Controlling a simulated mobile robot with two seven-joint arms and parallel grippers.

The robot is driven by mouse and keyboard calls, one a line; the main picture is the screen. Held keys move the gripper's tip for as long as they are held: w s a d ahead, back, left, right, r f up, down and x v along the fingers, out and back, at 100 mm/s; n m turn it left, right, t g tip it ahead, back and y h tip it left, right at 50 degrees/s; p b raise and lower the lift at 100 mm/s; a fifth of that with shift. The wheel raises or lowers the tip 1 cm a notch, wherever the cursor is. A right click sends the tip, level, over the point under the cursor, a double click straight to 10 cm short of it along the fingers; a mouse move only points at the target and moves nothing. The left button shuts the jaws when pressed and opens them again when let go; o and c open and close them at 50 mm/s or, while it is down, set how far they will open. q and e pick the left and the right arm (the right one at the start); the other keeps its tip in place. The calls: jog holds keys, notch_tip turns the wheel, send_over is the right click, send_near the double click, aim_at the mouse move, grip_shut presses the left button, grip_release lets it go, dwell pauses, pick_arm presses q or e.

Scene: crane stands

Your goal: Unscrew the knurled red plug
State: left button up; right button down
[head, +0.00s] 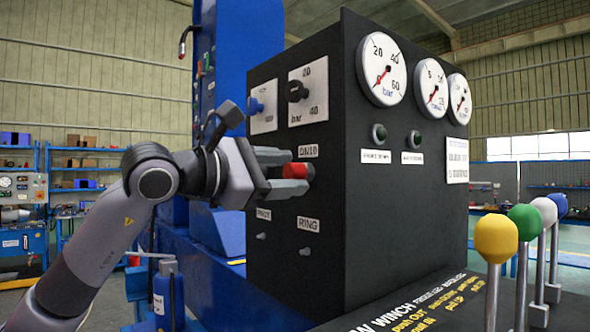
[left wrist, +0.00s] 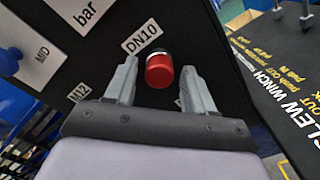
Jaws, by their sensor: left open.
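The red plug (head: 297,171) sticks out from the side face of the black control box (head: 372,240), under a DN10 label. My left gripper (head: 291,173) is open at the plug. In the left wrist view its two fingers (left wrist: 153,88) stand on either side of the plug, with a gap visible to each side. The plug's thread is hidden. My right gripper is in neither view.
A blue knob (head: 256,106) and a black knob (head: 298,91) sit above the plug. RING and another label with small fittings are below. Gauges (head: 382,69) and levers with coloured balls (head: 496,238) are to the right. A blue column (head: 245,45) stands behind.

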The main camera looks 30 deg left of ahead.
pick_arm(q)
jog(key=m, duration=0.4)
jog(key=shift+p, duration=0.4)
jog(key=m, duration=0.2)
jog(key=shift+m+p, duration=0.35)
jog(key=shift+m, duration=0.05)
jog(key=m+p, duration=0.1)
jog(key=m, duration=0.6)
jog(key=shift+m+p, duration=0.3)
jog(key=shift+p, duration=0.05)
grip_shut()
